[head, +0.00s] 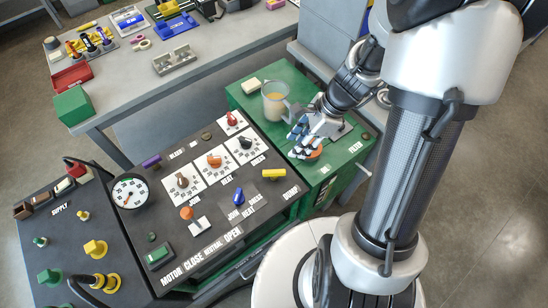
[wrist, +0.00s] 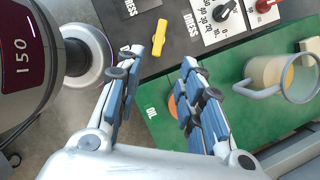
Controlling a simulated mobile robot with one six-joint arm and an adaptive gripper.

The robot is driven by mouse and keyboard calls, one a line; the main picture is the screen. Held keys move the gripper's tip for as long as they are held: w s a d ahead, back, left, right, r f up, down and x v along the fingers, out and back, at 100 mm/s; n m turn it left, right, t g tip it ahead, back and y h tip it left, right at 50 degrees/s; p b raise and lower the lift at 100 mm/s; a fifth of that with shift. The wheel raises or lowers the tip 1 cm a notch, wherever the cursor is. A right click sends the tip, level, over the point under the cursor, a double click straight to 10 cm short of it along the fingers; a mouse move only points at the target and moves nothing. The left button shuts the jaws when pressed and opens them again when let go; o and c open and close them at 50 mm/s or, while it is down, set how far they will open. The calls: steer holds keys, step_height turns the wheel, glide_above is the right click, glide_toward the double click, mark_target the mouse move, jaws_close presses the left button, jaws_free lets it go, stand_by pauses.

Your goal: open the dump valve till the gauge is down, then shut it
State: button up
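The round white gauge (head: 130,192) sits at the left of the black panel; its needle is too small to read surely. A yellow lever handle (head: 272,174) lies at the panel's right edge, beside a small label that seems to read DUMP. I take it for the dump valve. It also shows in the wrist view (wrist: 157,38), beyond my fingertips and untouched. My gripper (head: 304,140) is open and empty above the green top at the panel's right; it also shows in the wrist view (wrist: 163,66). An orange cap (wrist: 172,107) lies below, partly hidden by a finger.
A glass jug (head: 275,100) with yellowish liquid stands on the green box top (head: 245,97), close to my gripper. The black panel (head: 215,225) carries several knobs, including a blue one (head: 238,197) near the lever. A grey workbench (head: 130,85) with tools stands behind.

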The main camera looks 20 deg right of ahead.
mark_target(274, 171)
steer(key=b+x, duration=0.7)
steer(key=x, duration=0.9)
steer(key=shift+f, duration=0.15)
steer(key=shift+c, duration=0.4)
jaws_close()
